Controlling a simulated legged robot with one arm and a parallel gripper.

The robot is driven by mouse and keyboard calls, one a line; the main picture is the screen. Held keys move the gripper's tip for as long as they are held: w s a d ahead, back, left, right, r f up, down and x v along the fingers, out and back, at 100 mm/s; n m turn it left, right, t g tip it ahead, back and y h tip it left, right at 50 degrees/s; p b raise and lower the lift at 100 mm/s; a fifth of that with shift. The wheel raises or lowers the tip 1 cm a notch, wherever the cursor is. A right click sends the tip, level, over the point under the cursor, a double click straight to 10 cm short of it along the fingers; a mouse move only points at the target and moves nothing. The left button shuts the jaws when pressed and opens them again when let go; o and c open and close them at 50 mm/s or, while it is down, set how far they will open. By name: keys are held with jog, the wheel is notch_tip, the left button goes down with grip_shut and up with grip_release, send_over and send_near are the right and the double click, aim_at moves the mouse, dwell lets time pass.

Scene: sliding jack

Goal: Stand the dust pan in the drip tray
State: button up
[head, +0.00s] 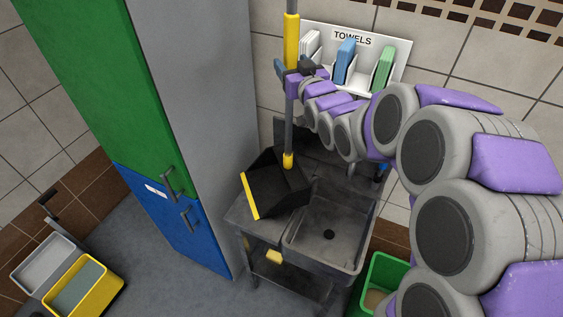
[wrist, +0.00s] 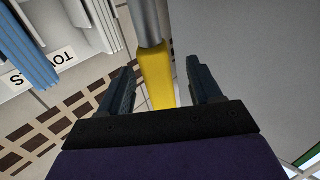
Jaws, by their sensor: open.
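The dust pan (head: 276,186) is black with a yellow front lip and a long upright grey handle with a yellow grip (head: 291,38). The pan rests on the flat left part of the grey sink unit, beside the basin. My gripper (head: 284,72) is at the handle, near the lower end of the grip. In the wrist view the yellow grip (wrist: 157,78) lies between the open fingers of my gripper (wrist: 161,76), with a gap visible on the right side. I cannot tell for sure which part is the drip tray.
The sink basin (head: 328,233) is empty with a dark drain. A green and blue cabinet (head: 160,130) stands close on the left. A towel rack (head: 345,62) hangs behind my arm. A green bin (head: 383,274) is at lower right, and yellow and grey buckets (head: 80,290) at lower left.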

jog(key=shift+f+x, duration=0.15)
jog(key=shift+x, duration=1)
jog(key=shift+f+x, duration=0.1)
jog(key=shift+x, duration=1.05)
jog(key=shift+d, duration=0.15)
grip_shut()
